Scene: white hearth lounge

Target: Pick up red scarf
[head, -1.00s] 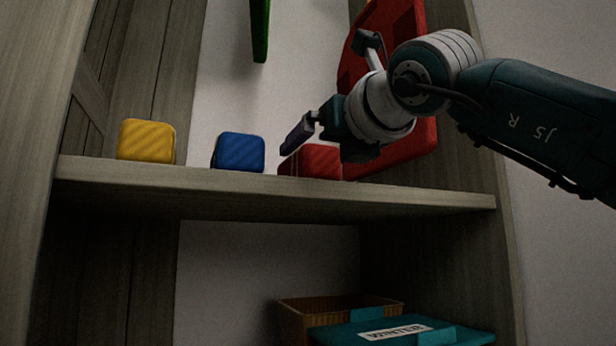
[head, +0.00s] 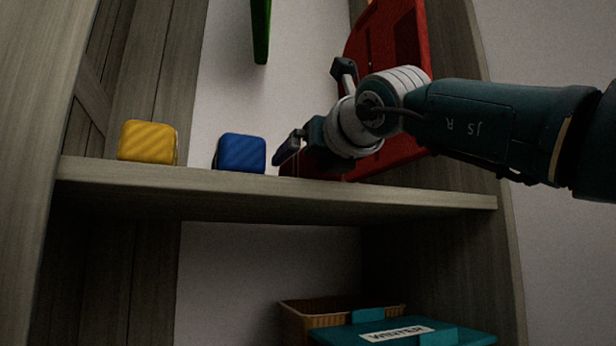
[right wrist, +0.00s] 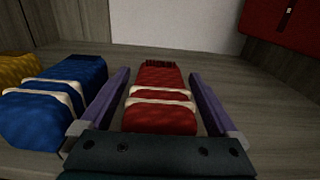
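The red scarf (right wrist: 160,115) is a folded red bundle with cream bands. It lies on the shelf between the two fingers of my right gripper (right wrist: 159,74) in the right wrist view. The fingers are open, one on each side, with a narrow gap visible at the scarf's sides. In the head view my right gripper (head: 300,148) reaches in from the right over the shelf and hides nearly all of the scarf. My left gripper is not in view.
A blue folded bundle (head: 241,153) lies left of the scarf, close to my left-hand finger, with a yellow one (head: 148,142) further left. The wooden shelf (head: 270,190) has a red bag (head: 400,60) at right. Below are a basket (head: 300,322) and teal "WINTER" box (head: 450,334).

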